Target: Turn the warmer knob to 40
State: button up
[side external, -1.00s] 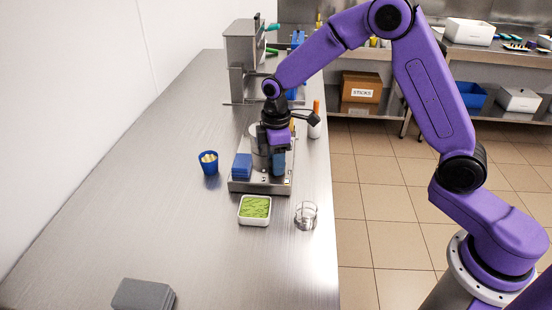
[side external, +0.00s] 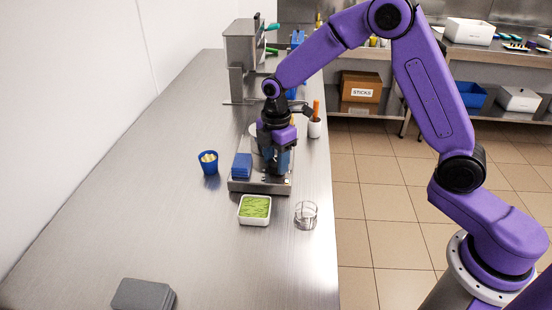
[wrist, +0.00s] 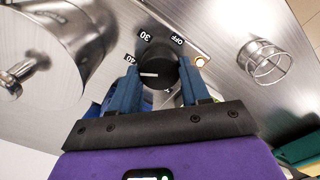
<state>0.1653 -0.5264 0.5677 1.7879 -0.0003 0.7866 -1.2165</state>
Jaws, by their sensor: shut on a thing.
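The warmer (side external: 262,187) is a flat steel unit on the counter. Its black round knob (wrist: 155,68) is in the wrist view, with a white pointer line aimed left in the picture. The label 40 (wrist: 130,58) is just above and left of the pointer's end; 30 (wrist: 145,36) and OFF (wrist: 177,40) are above the knob. A further label below it is mostly hidden. My gripper (wrist: 160,66) has its two blue fingers on either side of the knob, shut on it. In the side view my gripper (side external: 277,170) points down at the warmer and hides the knob.
A lit lamp (wrist: 200,61) is beside the knob. A steel pot (wrist: 62,45) stands close by.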

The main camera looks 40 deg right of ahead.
aim_at(276, 163)
jog(key=shift+w+a+r, duration=0.1)
jog(key=o, duration=1.1)
jog(key=shift+c, duration=0.2)
notch_tip(276, 163, up, 17)
jog(key=shift+r, duration=0.2)
jog(key=s+d+f+m, duration=0.1)
jog(key=s+d+f, duration=0.1)
jog(key=s, duration=0.9)
jog(key=s+d+f+m, duration=0.2)
jog(key=s+f, duration=0.1)
jog(key=s, duration=0.8)
jog(key=s+d+f+m, duration=0.2)
jog(key=s+f, duration=0.1)
jog(key=s, duration=0.8)
jog(key=shift+s+d+f, duration=0.2)
jog(key=shift+f, duration=0.15)
